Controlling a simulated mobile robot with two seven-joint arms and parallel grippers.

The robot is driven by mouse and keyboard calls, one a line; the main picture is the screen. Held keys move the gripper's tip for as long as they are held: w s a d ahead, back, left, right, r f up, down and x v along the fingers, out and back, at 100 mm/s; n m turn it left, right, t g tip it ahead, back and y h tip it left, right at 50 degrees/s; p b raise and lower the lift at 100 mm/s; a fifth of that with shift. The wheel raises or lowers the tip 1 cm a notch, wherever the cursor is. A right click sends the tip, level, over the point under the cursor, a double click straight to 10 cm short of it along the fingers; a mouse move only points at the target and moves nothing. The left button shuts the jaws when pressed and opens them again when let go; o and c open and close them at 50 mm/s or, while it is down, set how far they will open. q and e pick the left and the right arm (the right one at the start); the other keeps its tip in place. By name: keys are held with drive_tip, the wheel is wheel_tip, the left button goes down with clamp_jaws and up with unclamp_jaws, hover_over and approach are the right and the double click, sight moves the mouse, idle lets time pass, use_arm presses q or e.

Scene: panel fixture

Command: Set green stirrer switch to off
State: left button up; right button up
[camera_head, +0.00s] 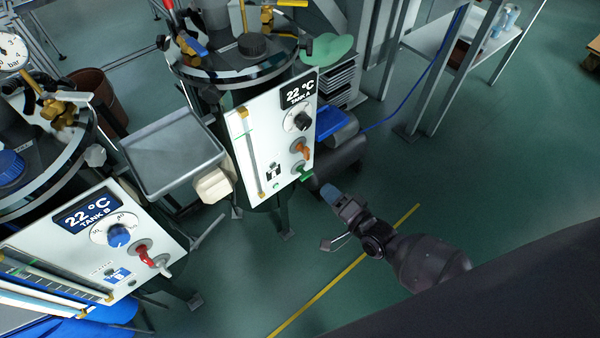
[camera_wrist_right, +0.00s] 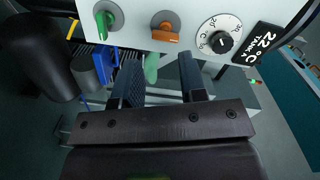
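The green stirrer switch (camera_head: 304,173) is at the bottom of the white Tank A panel (camera_head: 252,128), below the orange switch (camera_head: 299,149). In the right wrist view the green switch (camera_wrist_right: 104,24) is at upper left, its handle roughly upright in the picture, left of the orange switch (camera_wrist_right: 165,34). My right gripper (camera_head: 333,220) is to the lower right of the panel in the head view, apart from it. In the wrist view its two fingers (camera_wrist_right: 160,80) are spread with a gap, touching no switch. My left gripper is not in view.
A black knob (camera_head: 303,121) sits above the orange switch. The Tank B panel (camera_head: 77,252), with a blue knob and red switch, is at left. A grey tray (camera_head: 172,153) stands between the tanks. Open floor (camera_head: 470,175) lies right of Tank A.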

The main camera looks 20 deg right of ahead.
sight(306, 174)
wheel_tip(306, 174, down, 10)
drive_tip(key=w+d+m+b, duration=0.2)
drive_tip(key=w+m+b, duration=0.1)
drive_tip(key=m+b, duration=0.1)
use_arm(q)
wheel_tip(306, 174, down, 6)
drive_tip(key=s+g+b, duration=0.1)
drive_tip(key=b, duration=0.1)
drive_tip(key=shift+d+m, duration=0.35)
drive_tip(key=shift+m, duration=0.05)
use_arm(e)
drive_tip(key=shift+t, duration=0.4)
drive_tip(key=shift+x, duration=5.65)
drive_tip(key=shift+w+d, duration=0.1)
drive_tip(key=shift+d, duration=0.1)
clamp_jaws()
